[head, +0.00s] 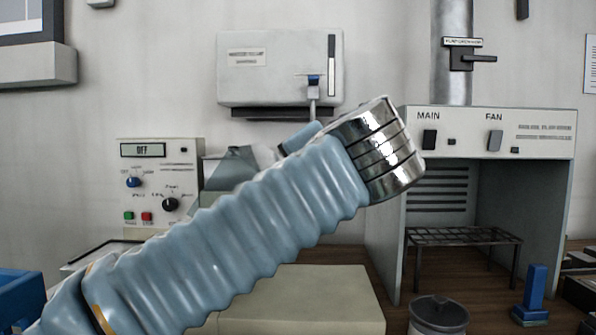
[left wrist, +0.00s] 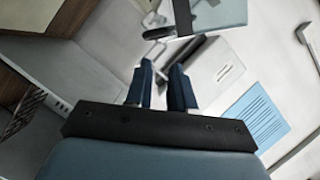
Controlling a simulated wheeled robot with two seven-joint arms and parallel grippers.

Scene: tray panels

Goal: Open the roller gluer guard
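My left arm, in a ribbed blue sleeve with a chrome wrist ring, crosses the middle of the head view and hides much of the bench. Its gripper is hidden there. In the left wrist view, the left gripper (left wrist: 162,68) has two dark blue fingers with a gap between them. A dark bar (left wrist: 188,50) shows just beyond the tips; I cannot tell whether they touch it. No part is clearly marked as the roller gluer guard. A grey-blue angular panel (head: 232,166) shows partly behind my sleeve. My right gripper is not in view.
A control box reading OFF (head: 160,176) stands at left. A white wall box (head: 280,68) with a lever hangs above. A hood marked MAIN and FAN (head: 540,134) stands at right, with a wire rack (head: 462,238) inside. A lidded grey pot (head: 438,314) stands in front.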

